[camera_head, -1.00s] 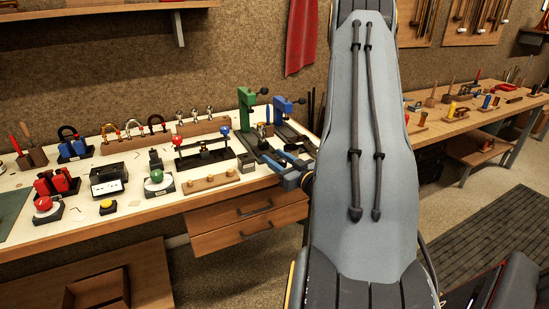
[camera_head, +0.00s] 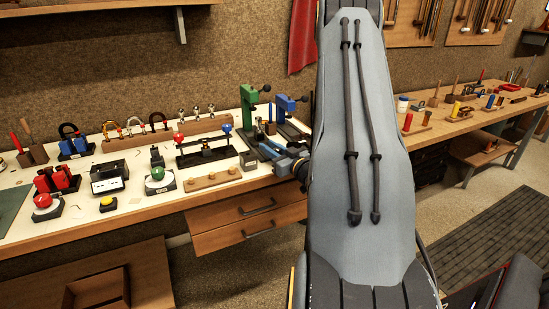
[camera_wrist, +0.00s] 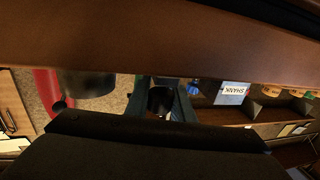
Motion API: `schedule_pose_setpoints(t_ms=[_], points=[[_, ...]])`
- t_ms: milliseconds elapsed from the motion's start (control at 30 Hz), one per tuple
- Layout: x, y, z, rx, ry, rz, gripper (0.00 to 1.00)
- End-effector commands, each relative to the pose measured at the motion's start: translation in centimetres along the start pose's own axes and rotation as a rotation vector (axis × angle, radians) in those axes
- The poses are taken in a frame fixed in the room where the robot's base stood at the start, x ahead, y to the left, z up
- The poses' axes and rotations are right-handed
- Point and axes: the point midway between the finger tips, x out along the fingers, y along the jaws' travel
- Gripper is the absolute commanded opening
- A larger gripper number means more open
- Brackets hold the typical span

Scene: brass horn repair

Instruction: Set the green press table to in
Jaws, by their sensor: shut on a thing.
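The green press (camera_head: 249,106) stands upright near the back right end of the white-topped bench, with a dark lever and ball at its top. My gripper (camera_head: 270,150), with blue fingers, is low in front of it. In the wrist view my gripper (camera_wrist: 160,103) is shut on a dark round knob (camera_wrist: 160,98), which seems to belong to the press's sliding table. The table itself is mostly hidden by the gripper, so I cannot tell how far in it sits.
A blue press (camera_head: 286,104) stands just right of the green one. A stand with red and blue balls (camera_head: 204,150) and a wooden block with pegs (camera_head: 212,179) lie to the left. In the wrist view a label reading "SHANK" (camera_wrist: 233,89) shows.

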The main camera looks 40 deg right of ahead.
Motion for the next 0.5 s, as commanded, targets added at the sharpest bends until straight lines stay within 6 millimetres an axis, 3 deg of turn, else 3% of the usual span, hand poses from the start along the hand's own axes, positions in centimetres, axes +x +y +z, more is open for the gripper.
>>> schedule_pose_setpoints(t_ms=[133, 433, 467, 500], points=[[1.8, 0.3, 0.1, 0.000, 0.001, 0.000, 0.00], [2.0, 0.4, 0.0, 0.002, -0.001, 0.001, 0.00], [2.0, 0.4, 0.0, 0.002, -0.001, 0.001, 0.23], [2.0, 0.4, 0.0, 0.002, -0.001, 0.001, 0.30]])
